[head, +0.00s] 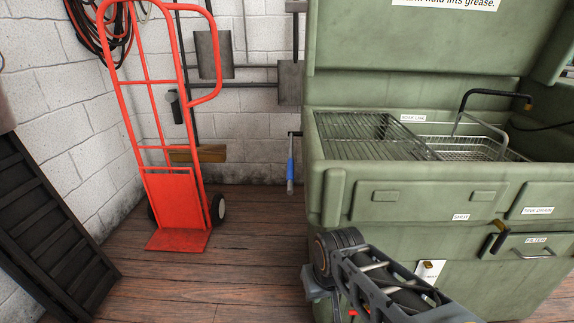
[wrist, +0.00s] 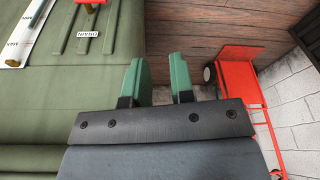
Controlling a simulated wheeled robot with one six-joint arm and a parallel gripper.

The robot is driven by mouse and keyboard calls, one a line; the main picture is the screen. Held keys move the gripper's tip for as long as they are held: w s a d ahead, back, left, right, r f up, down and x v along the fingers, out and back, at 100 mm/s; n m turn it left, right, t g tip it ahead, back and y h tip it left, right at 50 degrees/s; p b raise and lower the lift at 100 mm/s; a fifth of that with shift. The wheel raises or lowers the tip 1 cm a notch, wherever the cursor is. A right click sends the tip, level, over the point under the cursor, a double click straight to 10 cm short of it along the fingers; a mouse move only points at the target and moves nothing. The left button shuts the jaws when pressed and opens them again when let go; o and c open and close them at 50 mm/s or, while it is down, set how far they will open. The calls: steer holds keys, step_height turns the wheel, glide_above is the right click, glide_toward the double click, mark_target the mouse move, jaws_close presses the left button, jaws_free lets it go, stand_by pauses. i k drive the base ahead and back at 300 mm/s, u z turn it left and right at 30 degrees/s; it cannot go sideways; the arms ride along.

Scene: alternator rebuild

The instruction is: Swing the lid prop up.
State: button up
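A short bar with a blue grip (head: 290,165) hangs straight down from a dark pivot at the left side of the green wash tank (head: 345,195); it looks like the lid prop. The tank's green lid (head: 420,45) stands raised at the back. My gripper (wrist: 158,80) shows in the wrist view, its two green fingers apart with nothing between them. Wooden floor lies behind the fingers, and the tank side is on the left. The blue-grip bar does not show in the wrist view. In the head view my arm covers part of the tank's lower front; my fingertips cannot be made out.
A red hand truck (head: 176,200) stands left of the tank against the white block wall (head: 60,130). A black ramp-like panel (head: 45,225) leans at far left. A wire rack (head: 370,130) and basket (head: 465,147) sit in the tank. Floor (head: 255,225) between truck and tank is clear.

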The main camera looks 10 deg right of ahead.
mark_target(289, 173)
steer(key=u, duration=0.6)
steer(key=k, duration=0.65)
steer(key=u, duration=1)
steer(key=i, duration=0.6)
steer(key=u, duration=0.8)
steer(key=i, duration=1.05)
